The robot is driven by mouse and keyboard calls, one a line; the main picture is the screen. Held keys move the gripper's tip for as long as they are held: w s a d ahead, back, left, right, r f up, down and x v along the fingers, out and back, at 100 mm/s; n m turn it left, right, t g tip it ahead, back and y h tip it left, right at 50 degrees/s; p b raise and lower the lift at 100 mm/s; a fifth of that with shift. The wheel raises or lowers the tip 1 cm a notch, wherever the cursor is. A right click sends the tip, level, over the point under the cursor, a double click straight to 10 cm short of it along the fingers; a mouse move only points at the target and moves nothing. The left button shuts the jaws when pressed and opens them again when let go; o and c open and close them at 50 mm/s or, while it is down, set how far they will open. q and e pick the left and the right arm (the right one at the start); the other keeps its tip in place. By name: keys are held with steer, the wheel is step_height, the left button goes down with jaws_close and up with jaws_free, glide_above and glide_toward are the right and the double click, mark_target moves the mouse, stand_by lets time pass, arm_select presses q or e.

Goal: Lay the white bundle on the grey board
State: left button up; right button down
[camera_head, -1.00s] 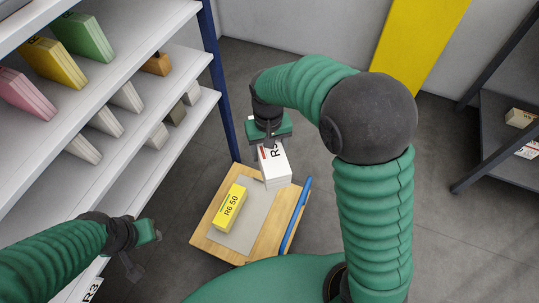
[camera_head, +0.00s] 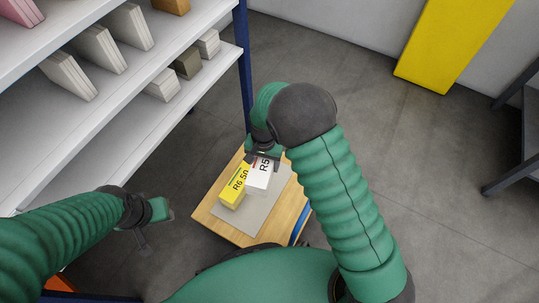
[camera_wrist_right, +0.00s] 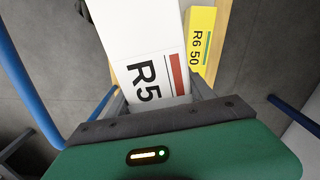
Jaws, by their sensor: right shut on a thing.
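The white bundle (camera_head: 260,180), marked R5 with a red stripe, is in my right gripper (camera_head: 263,160). In the right wrist view the bundle (camera_wrist_right: 145,45) sits between the fingers of the right gripper (camera_wrist_right: 155,104), which is shut on it. The grey board (camera_head: 259,218) lies on a wooden top. In the head view the bundle is over the board, close beside the yellow bundle (camera_head: 233,188), marked R6 50. I cannot tell whether it touches the board. My left gripper (camera_head: 150,228) is away at the lower left; its finger gap is unclear.
A shelf rack (camera_head: 120,130) with several bundles stands at the left, its blue post (camera_head: 244,70) near the wooden top (camera_head: 225,226). A blue bar (camera_head: 300,225) runs along the top's right edge. The front of the grey board is clear.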

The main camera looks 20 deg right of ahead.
step_height(320, 180, down, 18)
steer(key=a+m+b, duration=0.1)
steer(key=m+b, duration=0.1)
steer(key=b, duration=0.5)
steer(key=shift+s+a+r+m, duration=0.2)
steer(key=shift+s+a+m, duration=0.05)
steer(key=shift+s+m, duration=0.15)
steer(key=shift+f+b, duration=2.05)
steer(key=shift+f, duration=1.85)
steer(key=shift+f, duration=0.5)
